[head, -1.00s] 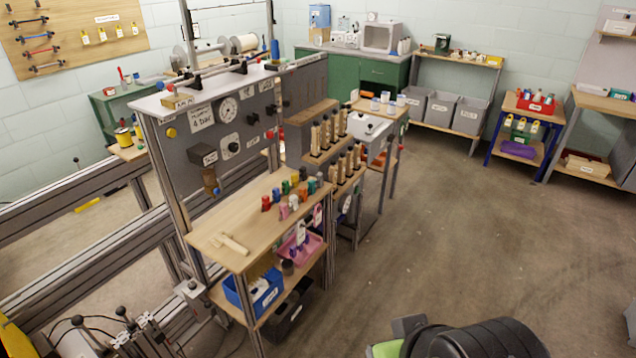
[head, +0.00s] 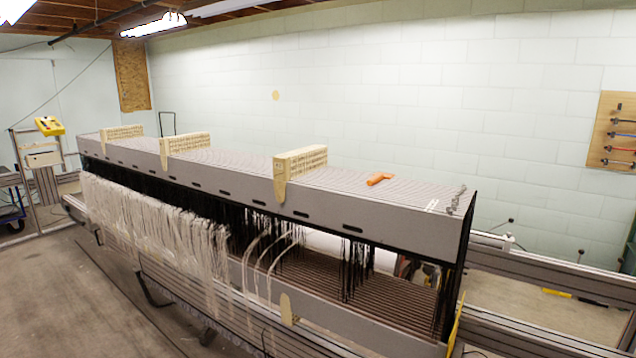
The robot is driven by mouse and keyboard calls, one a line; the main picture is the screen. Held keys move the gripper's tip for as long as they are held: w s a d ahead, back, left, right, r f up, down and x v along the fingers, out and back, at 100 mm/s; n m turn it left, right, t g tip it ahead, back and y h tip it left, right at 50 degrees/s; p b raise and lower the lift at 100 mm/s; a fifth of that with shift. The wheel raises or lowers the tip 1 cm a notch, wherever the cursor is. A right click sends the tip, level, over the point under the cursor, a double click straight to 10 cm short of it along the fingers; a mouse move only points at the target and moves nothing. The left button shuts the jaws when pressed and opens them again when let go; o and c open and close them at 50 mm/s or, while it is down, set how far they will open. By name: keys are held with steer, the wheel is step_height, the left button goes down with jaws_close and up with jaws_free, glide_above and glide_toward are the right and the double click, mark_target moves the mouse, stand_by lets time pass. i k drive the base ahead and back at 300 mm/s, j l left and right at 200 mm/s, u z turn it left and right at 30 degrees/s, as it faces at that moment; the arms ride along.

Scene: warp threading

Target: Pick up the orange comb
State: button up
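The orange comb (head: 380,179) lies on the flat grey top of the long loom frame (head: 400,212), toward its right end. It is small in view, and its teeth cannot be made out. Nothing covers it. My gripper is not in the head view, so its state and its place relative to the comb do not show.
Wooden blocks (head: 301,160) stand on the loom top left of the comb. Small metal parts (head: 456,198) sit at its right end. White threads (head: 150,235) hang along the front. Grey rails (head: 540,270) extend right. Floor (head: 60,290) at the lower left is clear.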

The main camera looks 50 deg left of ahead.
mark_target(379, 176)
steer(key=u, duration=1.65)
